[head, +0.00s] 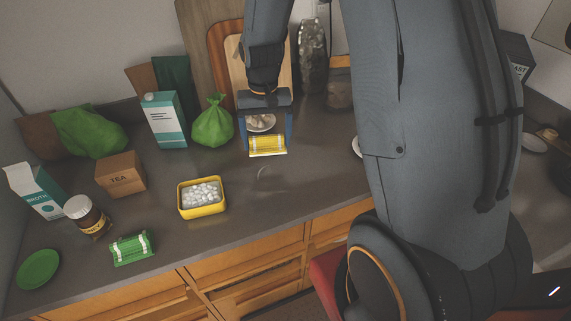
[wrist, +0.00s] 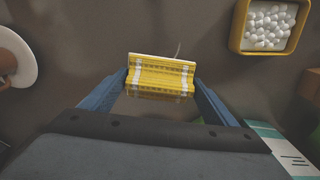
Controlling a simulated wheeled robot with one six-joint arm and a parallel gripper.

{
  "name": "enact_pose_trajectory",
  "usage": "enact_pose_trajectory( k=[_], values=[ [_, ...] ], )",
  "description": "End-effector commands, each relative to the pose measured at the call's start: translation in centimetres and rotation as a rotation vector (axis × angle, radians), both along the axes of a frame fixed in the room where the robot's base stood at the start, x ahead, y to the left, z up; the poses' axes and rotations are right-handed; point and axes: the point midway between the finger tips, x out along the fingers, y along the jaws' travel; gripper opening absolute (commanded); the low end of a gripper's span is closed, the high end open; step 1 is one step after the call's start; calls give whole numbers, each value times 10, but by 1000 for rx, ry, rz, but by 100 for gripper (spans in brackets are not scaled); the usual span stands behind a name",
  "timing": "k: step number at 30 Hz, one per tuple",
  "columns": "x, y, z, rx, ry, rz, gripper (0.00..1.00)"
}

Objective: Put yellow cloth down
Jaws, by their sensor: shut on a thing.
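The yellow cloth (head: 267,146) is a folded bundle with white bands near its ends. My gripper (head: 267,140) is shut on it, with a blue finger at each end of the bundle. In the wrist view, the yellow cloth (wrist: 161,76) sits between the two blue fingertips (wrist: 161,82). The cloth is over the dark grey counter (head: 320,175); I cannot tell whether it touches the surface. Part of the fingers is hidden by the gripper body in the head view.
A yellow tin (head: 200,205) of white pieces is to the left in front. A green bag (head: 213,125), a teal carton (head: 163,118) and a bowl (head: 262,123) stand close by. A green bundle (head: 131,248) lies front left.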

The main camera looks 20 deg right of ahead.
Motion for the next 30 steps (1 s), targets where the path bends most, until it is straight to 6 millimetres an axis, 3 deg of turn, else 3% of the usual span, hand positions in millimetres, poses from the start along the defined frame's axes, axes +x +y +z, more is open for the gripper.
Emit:
enact_pose_trajectory(
  k=[8,30],
  values=[
    [0,-21,2,-1,-3,157,53],
    [-19,-95,12,-2,-2,838,53]
  ],
)
